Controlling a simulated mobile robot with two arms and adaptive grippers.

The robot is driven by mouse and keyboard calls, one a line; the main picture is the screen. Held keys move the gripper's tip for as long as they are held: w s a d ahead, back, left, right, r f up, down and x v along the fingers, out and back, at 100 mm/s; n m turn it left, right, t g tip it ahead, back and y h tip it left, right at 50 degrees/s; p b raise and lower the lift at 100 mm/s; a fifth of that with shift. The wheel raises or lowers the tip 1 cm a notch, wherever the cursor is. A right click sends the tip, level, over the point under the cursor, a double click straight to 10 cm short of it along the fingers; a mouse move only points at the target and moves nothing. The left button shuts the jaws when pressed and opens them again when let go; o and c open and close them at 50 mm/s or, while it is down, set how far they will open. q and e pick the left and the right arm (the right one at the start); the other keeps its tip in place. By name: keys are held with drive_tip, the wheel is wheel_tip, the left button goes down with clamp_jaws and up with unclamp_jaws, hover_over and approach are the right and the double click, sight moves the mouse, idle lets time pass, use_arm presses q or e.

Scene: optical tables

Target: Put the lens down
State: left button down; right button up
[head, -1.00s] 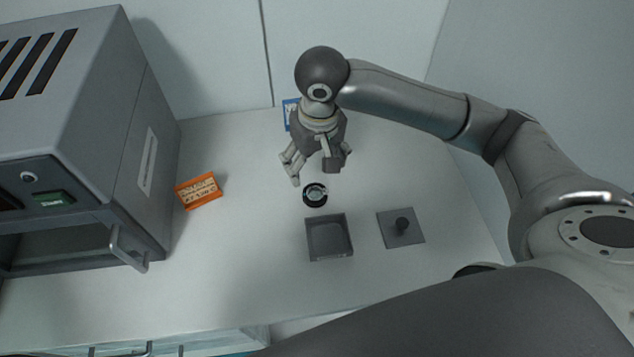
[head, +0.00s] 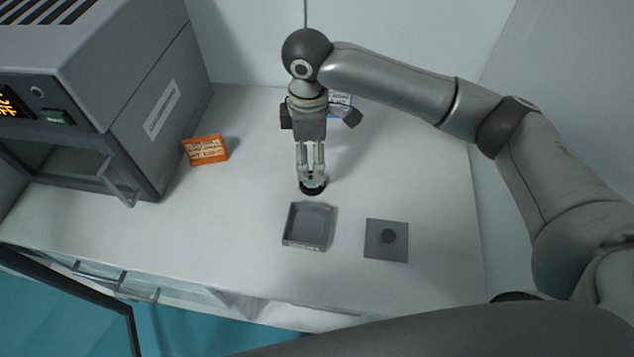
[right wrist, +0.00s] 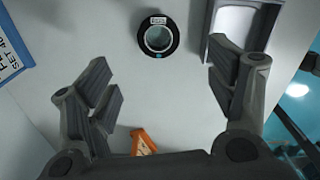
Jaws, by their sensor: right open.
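The lens (head: 312,188), a black ring with clear glass, lies flat on the white table just behind the grey tray. It also shows in the right wrist view (right wrist: 158,38), whole and with a small white label on its rim. My right gripper (head: 311,177) points down over the lens in the head view, its fingers partly covering it. In the right wrist view my right gripper (right wrist: 162,75) has its fingers spread wide, with nothing between them, and the lens lies beyond the tips, apart from them. My left gripper is not in view.
An empty open grey tray (head: 309,224) is in front of the lens. An orange box (head: 206,149) and a large grey oven-like device (head: 165,110) stand left. A blue-labelled item (head: 340,102) is behind my gripper.

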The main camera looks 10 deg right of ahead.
sight(311, 181)
wheel_tip(311, 181, down, 4)
drive_tip(key=shift+a+r, duration=0.1)
drive_tip(key=shift+r, duration=0.05)
drive_tip(key=shift+f+p, duration=0.4)
drive_tip(key=shift+f, duration=0.2)
wheel_tip(311, 181, down, 4)
drive_tip(key=shift+f+p, duration=0.2)
drive_tip(key=shift+p, duration=0.25)
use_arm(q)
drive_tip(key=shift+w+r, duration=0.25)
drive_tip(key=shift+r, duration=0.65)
use_arm(e)
drive_tip(key=shift+c, duration=0.4)
drive_tip(key=c, duration=1.1)
drive_tip(key=shift+c, duration=0.2)
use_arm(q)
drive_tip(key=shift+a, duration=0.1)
use_arm(e)
drive_tip(key=shift+r, duration=0.15)
